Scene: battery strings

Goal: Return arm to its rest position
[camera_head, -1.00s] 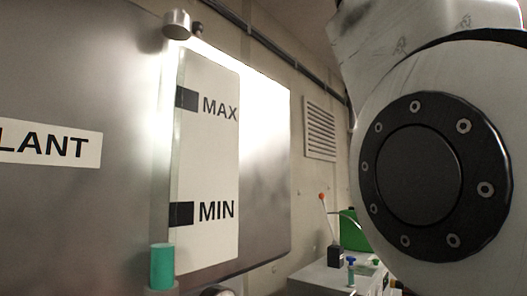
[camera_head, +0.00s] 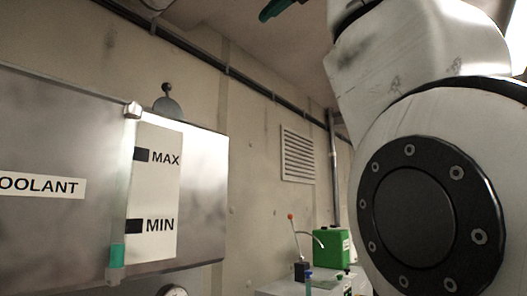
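My arm (camera_head: 420,200) fills the right side of the view, white with a large dark round joint cover. Its upper link rises to the top edge. A small dark green piece shows at the top edge left of the arm; I cannot tell whether it is part of my gripper. My gripper's fingers are not visible.
A metal coolant tank (camera_head: 60,135) with a MAX/MIN level panel (camera_head: 155,190) stands on the left against the wall. A bench (camera_head: 290,288) at the bottom centre-right holds a green canister (camera_head: 330,249) and a red-tipped lever (camera_head: 296,236). A ribbed vent (camera_head: 298,154) is on the wall.

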